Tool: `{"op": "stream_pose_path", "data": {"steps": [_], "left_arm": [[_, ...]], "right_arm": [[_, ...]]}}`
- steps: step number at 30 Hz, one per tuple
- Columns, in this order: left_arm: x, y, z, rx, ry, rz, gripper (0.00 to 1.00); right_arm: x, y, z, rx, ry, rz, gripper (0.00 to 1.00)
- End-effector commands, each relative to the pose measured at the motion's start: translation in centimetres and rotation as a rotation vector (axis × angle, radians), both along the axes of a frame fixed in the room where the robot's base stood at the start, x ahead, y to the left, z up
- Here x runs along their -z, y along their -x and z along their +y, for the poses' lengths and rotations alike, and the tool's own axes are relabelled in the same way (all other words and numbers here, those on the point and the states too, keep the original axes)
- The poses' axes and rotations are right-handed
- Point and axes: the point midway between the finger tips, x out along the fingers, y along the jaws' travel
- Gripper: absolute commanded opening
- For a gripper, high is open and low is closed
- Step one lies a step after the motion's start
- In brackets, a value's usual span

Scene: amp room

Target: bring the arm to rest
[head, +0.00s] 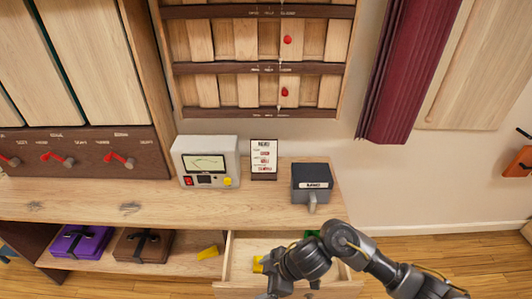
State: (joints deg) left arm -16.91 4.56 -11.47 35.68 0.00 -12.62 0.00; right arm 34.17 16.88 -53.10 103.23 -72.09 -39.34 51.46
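My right arm reaches in from the lower right and bends over the open drawer (232,262) under the wooden counter (90,200). Its gripper end (271,291) is at the bottom edge of the head view, in front of the drawer. The fingers are dark, small and partly cut off, so I cannot tell whether they are open or shut. My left arm and gripper are not in view.
The drawer holds a yellow piece (258,264) and a green piece (312,235). The counter bears a meter box (205,160), a menu card (263,160) and a dark box (311,182). Purple (80,243) and brown (143,246) cases sit on the shelf below.

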Motion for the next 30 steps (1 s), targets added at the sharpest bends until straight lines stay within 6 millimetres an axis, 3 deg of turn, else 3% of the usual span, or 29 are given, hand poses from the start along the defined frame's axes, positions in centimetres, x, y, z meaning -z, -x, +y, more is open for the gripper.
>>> {"op": "stream_pose_path", "data": {"steps": [6, 11, 14, 16, 21, 24, 30], "left_arm": [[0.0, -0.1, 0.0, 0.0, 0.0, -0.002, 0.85], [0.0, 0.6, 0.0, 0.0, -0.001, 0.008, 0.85], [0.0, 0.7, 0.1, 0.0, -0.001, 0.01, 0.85], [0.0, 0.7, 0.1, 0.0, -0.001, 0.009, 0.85], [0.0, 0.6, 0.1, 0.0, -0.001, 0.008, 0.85], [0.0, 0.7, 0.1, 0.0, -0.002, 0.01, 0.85], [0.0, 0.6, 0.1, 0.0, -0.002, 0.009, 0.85]], "right_arm": [[-1.4, 0.6, 2.2, 0.139, -0.136, -0.066, 0.81], [-2.7, 0.7, 1.2, 0.347, -0.21, -0.107, 0.81], [-2.9, 1.0, -2.2, 0.56, -0.212, -0.107, 0.81], [-2.5, 1.9, -5.8, 0.719, -0.179, -0.086, 0.81], [-0.9, 5.9, -13.7, 0.994, -0.056, 0.006, 0.81], [-0.1, 8.6, -17.1, 1.093, 0.011, 0.066, 0.81], [0.6, 13.3, -21.9, 1.23, 0.111, 0.164, 0.81]]}}
